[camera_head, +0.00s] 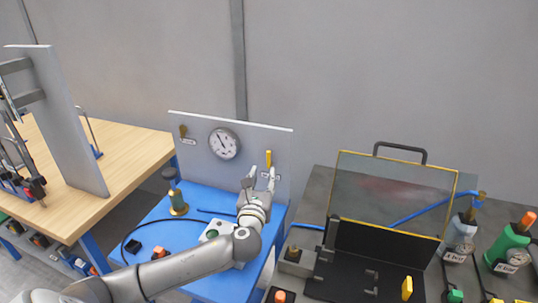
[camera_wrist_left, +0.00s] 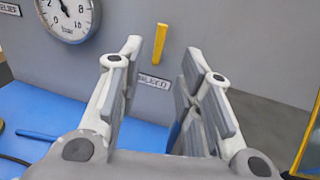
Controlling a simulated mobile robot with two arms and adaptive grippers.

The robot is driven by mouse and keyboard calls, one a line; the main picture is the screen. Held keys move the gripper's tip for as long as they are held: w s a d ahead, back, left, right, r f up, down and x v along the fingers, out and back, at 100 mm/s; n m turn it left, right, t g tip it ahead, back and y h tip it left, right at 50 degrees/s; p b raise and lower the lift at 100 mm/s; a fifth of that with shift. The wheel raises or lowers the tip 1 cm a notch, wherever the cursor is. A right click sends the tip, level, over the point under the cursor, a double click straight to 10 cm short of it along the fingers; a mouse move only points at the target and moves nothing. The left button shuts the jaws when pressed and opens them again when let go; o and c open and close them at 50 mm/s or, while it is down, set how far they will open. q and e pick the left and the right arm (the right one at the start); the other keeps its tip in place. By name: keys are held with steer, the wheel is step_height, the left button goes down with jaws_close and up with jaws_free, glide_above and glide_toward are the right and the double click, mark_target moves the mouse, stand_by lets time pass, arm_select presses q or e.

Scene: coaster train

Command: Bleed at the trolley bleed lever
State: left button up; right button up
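The bleed lever (camera_head: 268,158) is a yellow bar on the grey upright panel (camera_head: 205,170) of the blue trolley. In the left wrist view the lever (camera_wrist_left: 160,43) stands upright above a label reading "BLEED" (camera_wrist_left: 154,82). My left gripper (camera_head: 262,173) is open and empty in front of the panel, close below the lever. In the left wrist view its two fingers (camera_wrist_left: 162,50) are spread, with the lever showing between and beyond their tips. I see no contact with the lever. My right gripper is not in view.
A round gauge (camera_head: 224,144) and a relief-side lever (camera_head: 183,132) are on the same panel. A brass fitting (camera_head: 178,200) and black hose lie on the blue top (camera_head: 210,286). A clear hinged guard (camera_head: 392,195) stands on the right bench. A wooden bench (camera_head: 130,150) is left.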

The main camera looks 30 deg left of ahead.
mark_target(268, 157)
arm_select(q)
steer(key=p+x, duration=0.1)
steer(key=x, duration=0.7)
steer(key=shift+r, duration=0.15)
steer(key=shift+w+p, duration=0.3)
steer(key=shift+w+a, duration=0.15)
steer(key=shift+w, duration=0.05)
steer(key=shift+w+a, duration=0.15)
steer(key=shift+w, duration=0.05)
steer(key=c, duration=0.6)
jaws_close()
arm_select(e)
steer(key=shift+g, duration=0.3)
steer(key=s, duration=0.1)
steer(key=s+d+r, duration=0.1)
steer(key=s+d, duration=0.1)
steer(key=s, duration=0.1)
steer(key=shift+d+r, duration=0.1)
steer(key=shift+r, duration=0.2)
